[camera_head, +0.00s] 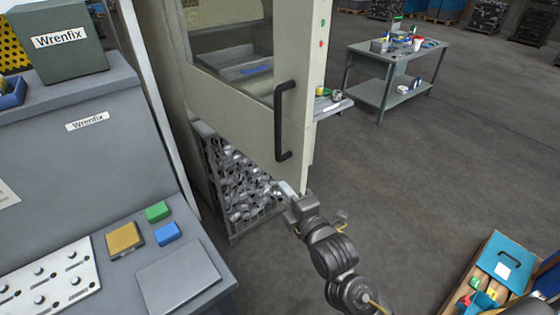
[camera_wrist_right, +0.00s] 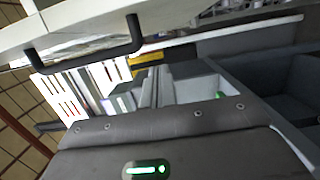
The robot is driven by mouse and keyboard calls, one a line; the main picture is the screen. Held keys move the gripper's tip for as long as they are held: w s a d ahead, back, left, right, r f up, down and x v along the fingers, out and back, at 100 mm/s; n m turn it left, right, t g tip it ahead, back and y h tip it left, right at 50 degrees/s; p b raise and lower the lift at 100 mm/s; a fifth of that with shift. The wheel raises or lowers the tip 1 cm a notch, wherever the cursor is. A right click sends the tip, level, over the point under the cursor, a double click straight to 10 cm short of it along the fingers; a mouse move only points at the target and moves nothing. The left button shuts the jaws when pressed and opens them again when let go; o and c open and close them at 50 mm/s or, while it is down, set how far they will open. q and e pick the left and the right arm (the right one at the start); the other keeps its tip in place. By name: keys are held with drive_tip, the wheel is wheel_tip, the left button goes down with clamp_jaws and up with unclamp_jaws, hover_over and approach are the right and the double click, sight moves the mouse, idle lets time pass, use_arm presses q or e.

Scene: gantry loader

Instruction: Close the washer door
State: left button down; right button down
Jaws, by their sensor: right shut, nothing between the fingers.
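The washer door (camera_head: 227,103) is a pale beige panel with a window in its upper part and a black bar handle (camera_head: 281,120) near its right edge. I cannot tell how far it stands from its frame. My right gripper (camera_head: 285,188) is shut and empty, just below the handle by the door's lower right corner. A gap shows between gripper and handle; contact with the door is unclear. In the right wrist view the handle (camera_wrist_right: 85,59) crosses the upper left, above the dark gripper body. The right fingertips are not clear there. My left gripper is not in view.
A wire basket (camera_head: 205,165) of metal parts stands below the door. A grey console (camera_head: 95,175) with coloured blocks is at left. A grey bench (camera_head: 388,56) stands at back right, and an open box (camera_head: 478,262) lies at lower right. The floor between is clear.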

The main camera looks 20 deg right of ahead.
sight(280, 161)
drive_tip(key=w+p, duration=0.1)
drive_tip(key=w, duration=0.2)
drive_tip(key=w+d+p, duration=0.1)
drive_tip(key=w+p, duration=0.1)
drive_tip(key=w, duration=0.2)
drive_tip(key=w+p, duration=0.1)
drive_tip(key=w, duration=0.3)
drive_tip(key=shift+w+d, duration=0.15)
drive_tip(key=shift+d, duration=0.15)
drive_tip(key=shift+w+f, duration=0.1)
